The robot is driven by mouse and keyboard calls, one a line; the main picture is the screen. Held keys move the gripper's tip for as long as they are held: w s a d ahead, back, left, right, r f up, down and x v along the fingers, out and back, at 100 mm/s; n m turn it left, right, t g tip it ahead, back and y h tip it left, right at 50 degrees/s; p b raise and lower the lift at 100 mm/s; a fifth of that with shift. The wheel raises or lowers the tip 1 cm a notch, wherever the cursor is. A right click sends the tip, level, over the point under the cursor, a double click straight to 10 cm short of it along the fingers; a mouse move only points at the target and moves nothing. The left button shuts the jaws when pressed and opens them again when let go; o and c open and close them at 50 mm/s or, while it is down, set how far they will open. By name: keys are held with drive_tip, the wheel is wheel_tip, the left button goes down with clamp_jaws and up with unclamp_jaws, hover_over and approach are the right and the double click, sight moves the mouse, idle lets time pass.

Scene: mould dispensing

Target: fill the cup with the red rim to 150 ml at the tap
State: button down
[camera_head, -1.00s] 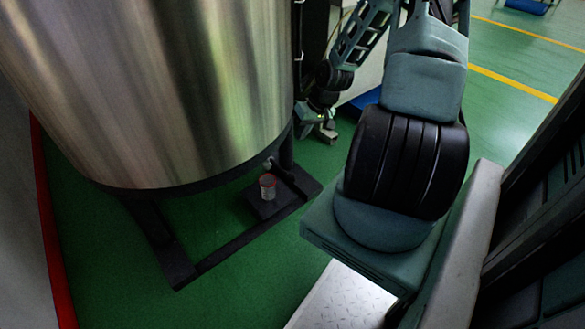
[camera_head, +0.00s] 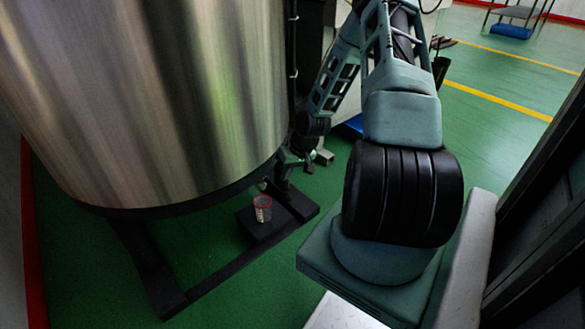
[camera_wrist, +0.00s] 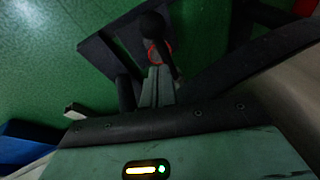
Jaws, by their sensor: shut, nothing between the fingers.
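The clear cup with the red rim (camera_head: 262,209) stands upright on a dark plate (camera_head: 247,228) at the foot of the big steel tank (camera_head: 150,90). The tap (camera_head: 264,185) is at the tank's lower edge, just above the cup. In the wrist view the cup's red rim (camera_wrist: 166,46) shows partly behind a dark knob and bar (camera_wrist: 153,26). My gripper (camera_wrist: 158,74) is shut and empty, its fingertips close to that bar; I cannot tell if they touch. In the head view my gripper (camera_head: 284,162) is small and partly hidden beside the tap. The water level is not readable.
The tank's dark frame (camera_head: 150,270) runs along the floor around the plate. A small pale block (camera_head: 322,156) lies right of the tap. The green floor (camera_head: 240,280) in front is clear. A blue object (camera_head: 352,125) is behind my arm.

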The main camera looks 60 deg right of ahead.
sight(290, 198)
drive_tip(key=shift+s+a+f+b, duration=0.3)
drive_tip(key=shift+s+a+f, duration=0.1)
drive_tip(key=shift+f, duration=0.3)
drive_tip(key=shift+s+a+f+b, duration=0.3)
drive_tip(key=shift+s+f, duration=0.1)
drive_tip(key=shift+f, duration=0.25)
drive_tip(key=shift+f, duration=0.1)
drive_tip(key=shift+s+a+f+t+h+b, duration=0.15)
drive_tip(key=shift+s+f+t+b, duration=0.1)
drive_tip(key=shift+f+t, duration=0.35)
drive_tip(key=shift+s+f+t+h+b, duration=0.1)
drive_tip(key=shift+s+f+t+h, duration=0.1)
drive_tip(key=shift+f+t, duration=0.35)
wheel_tip(290, 198, down, 2)
drive_tip(key=shift+f+n+t+b, duration=0.25)
drive_tip(key=shift+t+b, duration=0.25)
drive_tip(key=shift+t, duration=0.65)
drive_tip(key=shift+f, duration=0.5)
drive_tip(key=shift+s+f, duration=0.15)
drive_tip(key=shift+f, duration=0.15)
idle(3.3)
